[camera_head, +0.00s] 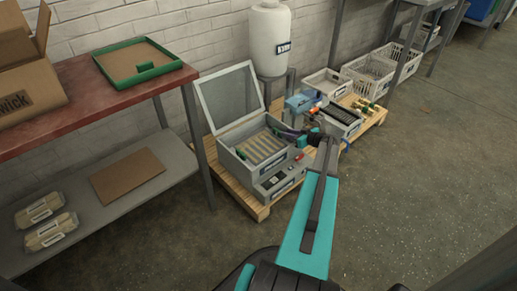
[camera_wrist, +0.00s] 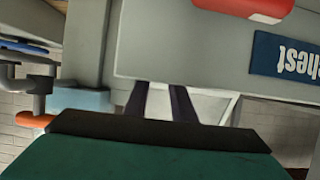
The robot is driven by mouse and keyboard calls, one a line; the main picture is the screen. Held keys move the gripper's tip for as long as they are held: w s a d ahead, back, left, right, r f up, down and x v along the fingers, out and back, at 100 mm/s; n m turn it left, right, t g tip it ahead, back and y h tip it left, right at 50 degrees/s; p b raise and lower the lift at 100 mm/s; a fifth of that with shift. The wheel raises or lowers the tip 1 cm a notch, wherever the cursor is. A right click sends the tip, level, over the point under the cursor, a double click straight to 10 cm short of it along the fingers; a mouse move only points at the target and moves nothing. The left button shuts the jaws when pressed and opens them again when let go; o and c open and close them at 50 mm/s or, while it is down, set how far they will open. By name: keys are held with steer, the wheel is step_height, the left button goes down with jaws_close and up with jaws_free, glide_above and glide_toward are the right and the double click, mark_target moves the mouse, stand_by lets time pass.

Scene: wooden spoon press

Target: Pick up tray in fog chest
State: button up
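The fog chest (camera_head: 240,165) is a pale grey box on a wooden pallet, with its clear-paned lid (camera_head: 229,96) standing open. A tray with several tan strips (camera_head: 264,148) lies inside it. My gripper (camera_head: 281,131) reaches in over the chest's right side, with its dark purple fingers by the tray's right end. In the wrist view the two fingers (camera_wrist: 164,103) stand apart with a pale gap between them, so the gripper looks open. An upside-down "chest" label (camera_wrist: 287,56) shows close by. Whether the fingers touch the tray cannot be told.
A red-topped bench (camera_head: 85,100) at left carries a green-rimmed tray (camera_head: 140,62) and cardboard boxes (camera_head: 25,80). A white tank (camera_head: 270,40) stands behind the chest. More equipment (camera_head: 335,115) and white crates (camera_head: 370,72) stand beyond. The floor at right is clear.

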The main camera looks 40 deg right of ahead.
mark_target(279, 131)
steer(key=shift+w+f, duration=0.1)
steer(key=shift+w, duration=0.05)
steer(key=b+x, duration=0.2)
steer(key=x, duration=0.1)
steer(key=shift+b, duration=0.4)
steer(key=shift+b+x, duration=0.45)
steer(key=shift+x, duration=0.5)
jaws_close()
